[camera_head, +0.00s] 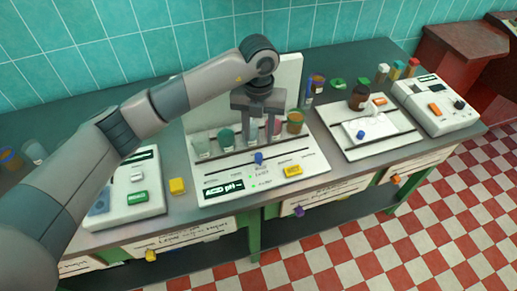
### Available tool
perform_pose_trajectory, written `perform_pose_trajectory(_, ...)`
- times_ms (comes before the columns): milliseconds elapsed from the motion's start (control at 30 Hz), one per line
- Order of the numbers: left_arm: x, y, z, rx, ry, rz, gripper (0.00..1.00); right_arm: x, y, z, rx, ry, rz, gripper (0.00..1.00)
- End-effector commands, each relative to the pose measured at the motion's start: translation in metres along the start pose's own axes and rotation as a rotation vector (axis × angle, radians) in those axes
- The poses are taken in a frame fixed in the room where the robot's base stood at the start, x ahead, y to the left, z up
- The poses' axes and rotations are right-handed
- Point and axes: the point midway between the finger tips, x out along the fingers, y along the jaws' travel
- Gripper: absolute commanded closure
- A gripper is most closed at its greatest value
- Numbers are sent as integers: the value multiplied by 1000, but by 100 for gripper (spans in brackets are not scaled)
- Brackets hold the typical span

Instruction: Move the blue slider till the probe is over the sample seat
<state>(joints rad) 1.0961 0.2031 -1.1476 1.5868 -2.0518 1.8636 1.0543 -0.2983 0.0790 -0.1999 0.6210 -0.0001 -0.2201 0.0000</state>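The blue slider (259,158) is a small knob on the front of a white pH device (315,160) with a lit display, in the middle of the bench. My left gripper (262,136) points down just above and behind the slider, apart from it. Its fingers look spread, with nothing visible between them. Cups stand in a row on the device: a pale one (201,147), a green one (226,138) and an orange-brown one (295,122). The probe cannot be made out; my gripper covers the middle of the row. I cannot tell which place is the sample seat. My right gripper is out of view.
A yellow block (177,186) and a white device with a green button (137,197) stand left. A white plate with another blue knob (361,134) and a brown bottle (358,97) are right. A white instrument (430,105) stands farther right. Jars line the back.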

Motion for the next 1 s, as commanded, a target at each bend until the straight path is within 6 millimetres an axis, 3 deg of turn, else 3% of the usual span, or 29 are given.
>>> perform_pose_trajectory(300, 55, 0, -1, -2, 4, 0, 61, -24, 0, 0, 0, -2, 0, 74)
perform_pose_trajectory(500, 81, 0, 0, -2, 2, 0, 61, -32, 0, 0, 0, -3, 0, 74)
perform_pose_trajectory(700, 93, 0, 0, 0, 1, 0, 61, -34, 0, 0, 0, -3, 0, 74)
perform_pose_trajectory(1000, 94, 0, 0, 0, 0, 0, 61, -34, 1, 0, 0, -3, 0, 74)
